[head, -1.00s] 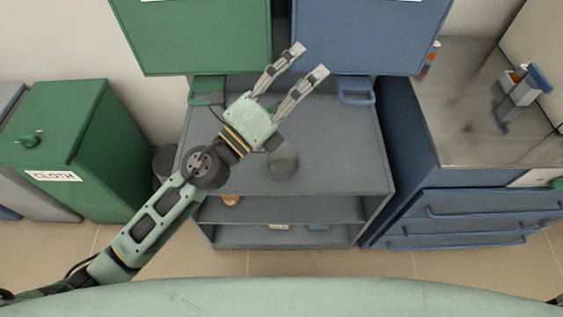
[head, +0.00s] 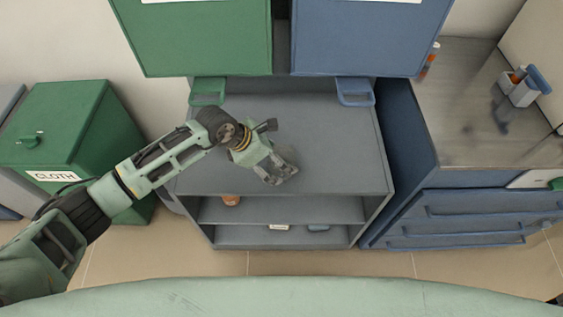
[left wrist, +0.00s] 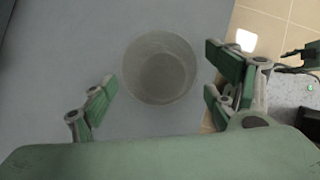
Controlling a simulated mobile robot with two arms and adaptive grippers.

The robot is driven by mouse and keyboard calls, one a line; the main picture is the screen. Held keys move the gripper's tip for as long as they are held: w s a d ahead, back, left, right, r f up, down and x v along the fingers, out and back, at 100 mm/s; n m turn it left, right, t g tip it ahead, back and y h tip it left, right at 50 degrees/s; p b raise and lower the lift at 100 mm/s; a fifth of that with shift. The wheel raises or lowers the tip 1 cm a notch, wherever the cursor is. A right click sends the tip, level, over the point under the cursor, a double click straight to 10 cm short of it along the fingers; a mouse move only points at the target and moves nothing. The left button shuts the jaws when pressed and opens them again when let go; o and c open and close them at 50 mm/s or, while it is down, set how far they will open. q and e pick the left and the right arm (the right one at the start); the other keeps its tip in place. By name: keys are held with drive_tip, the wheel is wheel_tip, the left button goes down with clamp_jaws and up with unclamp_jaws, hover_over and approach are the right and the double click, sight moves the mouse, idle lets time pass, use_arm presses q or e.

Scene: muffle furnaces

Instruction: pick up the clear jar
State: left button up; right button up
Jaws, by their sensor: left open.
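The clear jar (left wrist: 160,68) stands on the grey shelf unit's top (left wrist: 60,60). In the left wrist view its round form is seen from above, between my spread fingers and slightly beyond their tips, with bare space on both sides. My left gripper (head: 280,174) is open and points down over the front half of the top. It largely hides the jar in the head view. In the left wrist view the fingers of my left gripper (left wrist: 160,88) show at left and right. My right gripper is not in view.
Green (head: 205,40) and blue (head: 370,40) cabinets hang over the back of the top. A green CLOTH bin (head: 115,150) stands left; a blue drawer counter (head: 400,170) stands right. Most of the top is clear.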

use_arm(q)
drive_tip(key=shift+x, duration=1.6)
drive_tip(key=shift+c, duration=0.3)
drive_tip(key=shift+r, duration=0.1)
drive_tip(key=c, duration=1.2)
